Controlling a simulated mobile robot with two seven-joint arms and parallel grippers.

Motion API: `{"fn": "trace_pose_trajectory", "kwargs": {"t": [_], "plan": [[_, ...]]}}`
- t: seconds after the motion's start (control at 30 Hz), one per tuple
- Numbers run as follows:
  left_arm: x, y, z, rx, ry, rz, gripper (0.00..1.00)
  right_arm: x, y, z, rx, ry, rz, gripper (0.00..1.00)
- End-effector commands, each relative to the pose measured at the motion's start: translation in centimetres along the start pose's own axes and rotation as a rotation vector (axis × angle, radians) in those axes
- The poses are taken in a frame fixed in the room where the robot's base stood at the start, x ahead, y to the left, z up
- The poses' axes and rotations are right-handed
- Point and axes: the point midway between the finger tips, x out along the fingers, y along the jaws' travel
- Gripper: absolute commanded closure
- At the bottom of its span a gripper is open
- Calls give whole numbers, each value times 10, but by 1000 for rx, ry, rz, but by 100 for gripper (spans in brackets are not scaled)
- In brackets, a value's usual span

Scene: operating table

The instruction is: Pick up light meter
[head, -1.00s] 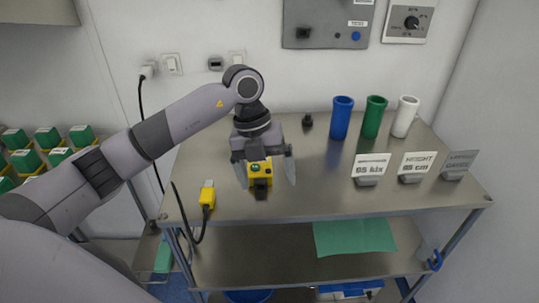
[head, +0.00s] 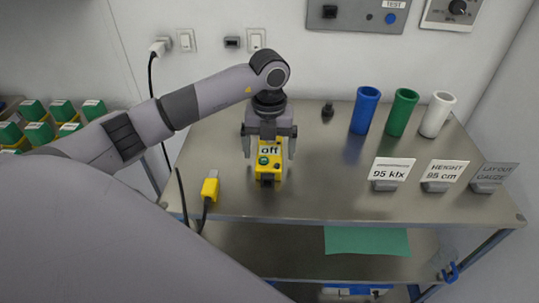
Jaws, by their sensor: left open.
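A yellow device with a display reading "off" and a green button, which looks like the light meter (head: 270,172), stands on the metal table. My left gripper (head: 270,153) is open, with its fingers spread to either side of the device's upper part. I cannot tell whether they touch it. A yellow piece with a grey tip and a black cable (head: 210,187) lies to the left near the front edge. My right gripper is not in view.
Blue (head: 365,110), green (head: 401,112) and white (head: 437,114) cups stand at the back right. A small dark object (head: 327,110) stands at the back. The table's front middle is clear.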

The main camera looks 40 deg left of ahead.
Motion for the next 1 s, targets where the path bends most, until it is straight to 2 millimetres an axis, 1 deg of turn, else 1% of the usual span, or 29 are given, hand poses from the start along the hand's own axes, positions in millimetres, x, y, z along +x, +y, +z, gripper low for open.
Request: {"fn": "trace_pose_trajectory", "kwargs": {"t": [0.1, 0.27, 0.3, 0.37, 0.4, 0.47, 0.5, 0.83, 1.0], "plan": [[6, 0, 0, 1, 1, 0, 6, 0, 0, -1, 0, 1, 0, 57], [7, 0, 0, 1, 0, 0, 6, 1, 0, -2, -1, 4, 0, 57], [7, 0, 0, 1, 0, 0, 10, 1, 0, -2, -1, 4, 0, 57], [6, 0, 0, 1, 0, 0, 29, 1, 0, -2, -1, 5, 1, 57], [6, 0, 0, 1, 0, 0, 42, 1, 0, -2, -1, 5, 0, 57], [6, 0, 0, 1, 0, -1, 62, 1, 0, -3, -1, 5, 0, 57], [6, 0, 0, 1, 0, -1, 75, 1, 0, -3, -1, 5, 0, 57], [3, -1, 0, 1, -1, -2, 75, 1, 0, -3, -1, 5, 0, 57], [-10, -1, 1, 1, -3, -4, 75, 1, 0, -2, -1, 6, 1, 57]]}}
